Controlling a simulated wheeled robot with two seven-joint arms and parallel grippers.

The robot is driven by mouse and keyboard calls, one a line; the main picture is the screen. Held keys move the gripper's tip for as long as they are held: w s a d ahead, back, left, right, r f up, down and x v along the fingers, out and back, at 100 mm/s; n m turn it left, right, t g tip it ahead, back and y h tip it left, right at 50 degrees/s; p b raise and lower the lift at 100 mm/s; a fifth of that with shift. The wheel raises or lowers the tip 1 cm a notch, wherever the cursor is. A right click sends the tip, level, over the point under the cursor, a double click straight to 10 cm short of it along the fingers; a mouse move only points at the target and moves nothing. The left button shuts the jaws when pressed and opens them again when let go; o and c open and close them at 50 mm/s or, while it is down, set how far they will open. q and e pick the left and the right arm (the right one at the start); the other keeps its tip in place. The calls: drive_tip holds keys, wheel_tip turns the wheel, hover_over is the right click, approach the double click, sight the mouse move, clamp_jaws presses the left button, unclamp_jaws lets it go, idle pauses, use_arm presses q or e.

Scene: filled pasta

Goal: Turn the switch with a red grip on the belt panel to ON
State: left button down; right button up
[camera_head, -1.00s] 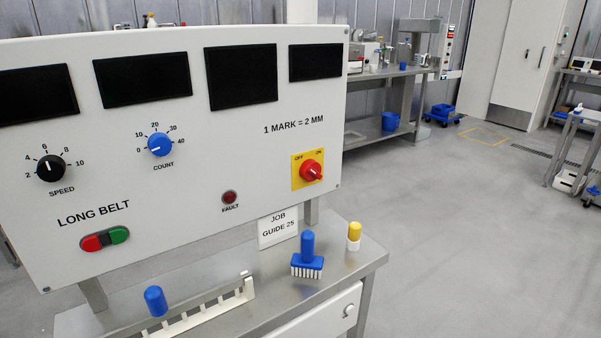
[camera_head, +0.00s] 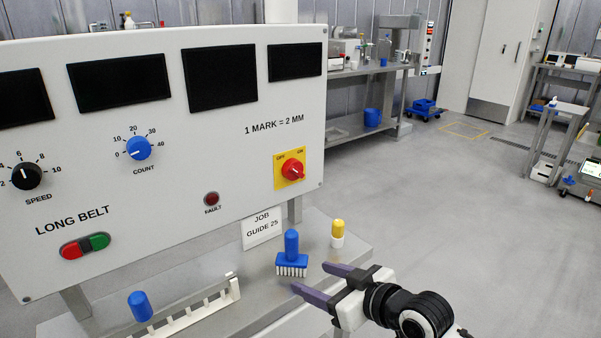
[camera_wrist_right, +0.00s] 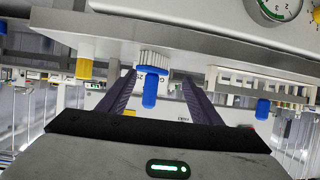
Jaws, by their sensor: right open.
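The switch with a red grip (camera_head: 292,170) sits on a yellow plate (camera_head: 281,183) at the lower right of the white belt panel (camera_head: 150,190). My left gripper is not in view.
A blue brush (camera_head: 291,262), a yellow-capped bottle (camera_head: 337,234) and a white rack (camera_head: 190,313) with a blue-handled item (camera_head: 140,306) stand on the steel table (camera_head: 255,290) below the panel. A job guide card (camera_head: 262,229) stands behind the brush.

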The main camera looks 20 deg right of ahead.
sight(298, 171)
drive_tip(key=w+d+r+t+y, duration=0.1)
drive_tip(key=w+d+r+t, duration=0.15)
drive_tip(key=w+r, duration=0.35)
drive_tip(key=w+d+r+t, duration=0.25)
drive_tip(key=w+r, duration=0.25)
drive_tip(key=r, duration=0.4)
drive_tip(key=shift+m, duration=0.3)
drive_tip(key=x, duration=0.8)
drive_tip(key=shift+w+d+f, duration=0.1)
drive_tip(key=shift+w+f, duration=0.1)
drive_tip(key=shift+f, duration=0.15)
drive_tip(key=shift+w, duration=0.35)
drive_tip(key=shift+c, duration=0.3)
drive_tip(key=c, duration=1)
